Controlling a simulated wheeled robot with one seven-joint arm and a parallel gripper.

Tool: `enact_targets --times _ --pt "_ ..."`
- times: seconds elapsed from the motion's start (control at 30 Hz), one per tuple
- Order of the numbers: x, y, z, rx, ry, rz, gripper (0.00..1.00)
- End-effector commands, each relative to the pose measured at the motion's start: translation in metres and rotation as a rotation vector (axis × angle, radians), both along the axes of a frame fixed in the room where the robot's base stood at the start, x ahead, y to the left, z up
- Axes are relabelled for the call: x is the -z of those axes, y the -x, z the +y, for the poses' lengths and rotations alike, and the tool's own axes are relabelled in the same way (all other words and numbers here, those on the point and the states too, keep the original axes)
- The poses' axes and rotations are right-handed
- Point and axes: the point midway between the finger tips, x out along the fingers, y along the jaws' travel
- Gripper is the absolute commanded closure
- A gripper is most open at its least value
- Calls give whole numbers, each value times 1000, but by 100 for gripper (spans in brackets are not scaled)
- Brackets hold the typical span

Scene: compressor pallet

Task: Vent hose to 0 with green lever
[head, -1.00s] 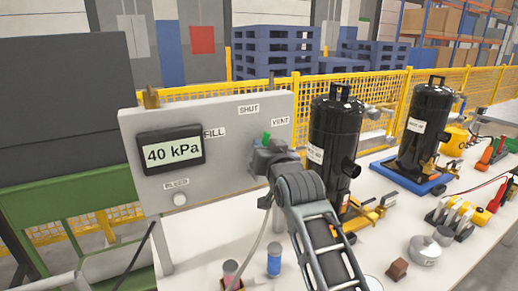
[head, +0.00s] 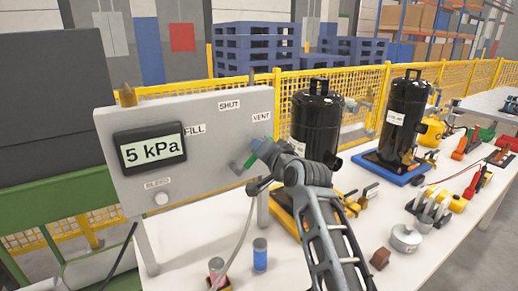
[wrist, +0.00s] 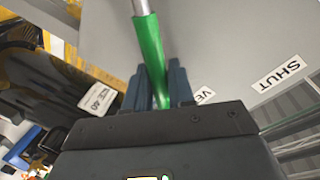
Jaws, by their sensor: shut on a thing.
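The green lever (head: 251,160) is on the grey panel (head: 205,165), below and left of the VENT label (head: 262,116). The panel's display (head: 150,149) reads 5 kPa. My gripper (head: 258,152) is at the lever, partly hiding it in the head view. In the wrist view the lever's green sleeve (wrist: 149,45) runs down between the fingers of my gripper (wrist: 160,88), which is shut on it. A bare metal rod continues above the sleeve. A thin pale hose (head: 239,235) hangs below the panel.
The SHUT label (head: 229,105), FILL label (head: 195,129) and BLEED knob (head: 161,199) are on the panel. A black tank (head: 316,125) stands close right of my gripper, with another tank (head: 402,118) beyond. Small cans (head: 260,254) stand on the white table in front.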

Motion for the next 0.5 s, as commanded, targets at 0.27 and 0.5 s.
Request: enact_targets --times 0.27,0.5 --pt "3 0 -1 1 -9 10 100" --pt "3 0 -1 1 -9 10 73"
